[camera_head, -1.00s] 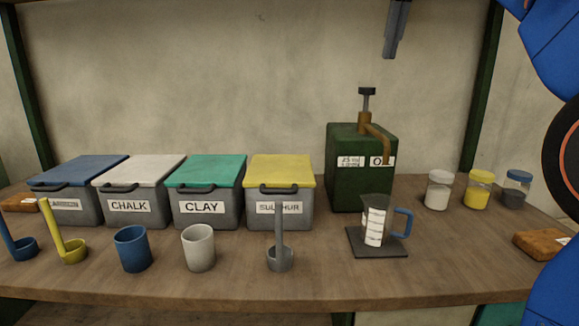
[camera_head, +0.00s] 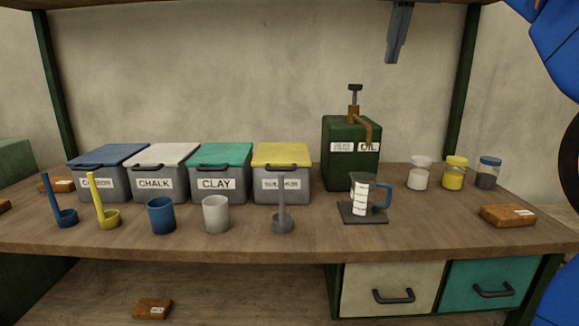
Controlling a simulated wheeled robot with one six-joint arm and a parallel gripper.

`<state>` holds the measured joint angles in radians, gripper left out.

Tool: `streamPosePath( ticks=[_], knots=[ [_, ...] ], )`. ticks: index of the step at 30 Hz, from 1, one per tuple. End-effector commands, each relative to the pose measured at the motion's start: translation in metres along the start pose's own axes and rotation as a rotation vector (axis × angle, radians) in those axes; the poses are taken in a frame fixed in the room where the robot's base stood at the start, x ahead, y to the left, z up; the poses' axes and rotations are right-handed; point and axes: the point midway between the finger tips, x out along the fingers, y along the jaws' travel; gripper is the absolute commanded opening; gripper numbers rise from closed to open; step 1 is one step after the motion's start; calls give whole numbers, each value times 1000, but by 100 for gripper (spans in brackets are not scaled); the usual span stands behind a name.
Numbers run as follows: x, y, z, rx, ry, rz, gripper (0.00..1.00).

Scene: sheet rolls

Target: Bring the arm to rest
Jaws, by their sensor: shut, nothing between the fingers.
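My gripper (camera_head: 397,55) hangs at the top of the view, right of the middle, pointing down. Its grey fingers are together with nothing between them. It is in front of the back wall, up and to the right of the green oil can (camera_head: 350,150), and touches nothing. My blue arm shows at the right edge; the links joining it to the gripper are out of view.
The wooden bench (camera_head: 130,235) holds lidded bins (camera_head: 215,180), ladles (camera_head: 105,215), a blue cup (camera_head: 161,215), a grey cup (camera_head: 216,213), a measuring jug (camera_head: 361,200) and small jars (camera_head: 453,178). Drawers (camera_head: 390,290) sit below. The air around the gripper is clear.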

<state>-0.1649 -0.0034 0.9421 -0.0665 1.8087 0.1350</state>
Motion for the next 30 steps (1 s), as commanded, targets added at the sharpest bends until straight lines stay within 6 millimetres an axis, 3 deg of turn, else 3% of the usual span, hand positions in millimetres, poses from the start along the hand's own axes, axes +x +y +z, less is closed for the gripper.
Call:
streamPosePath(
  ticks=[11,17,23,30],
  knots=[
    [20,11,32,-5,3,1,0],
    [47,20,67,-8,2,1,0],
    [94,34,129,-12,4,0,0],
    [163,48,217,-13,8,0,0]
  ],
)
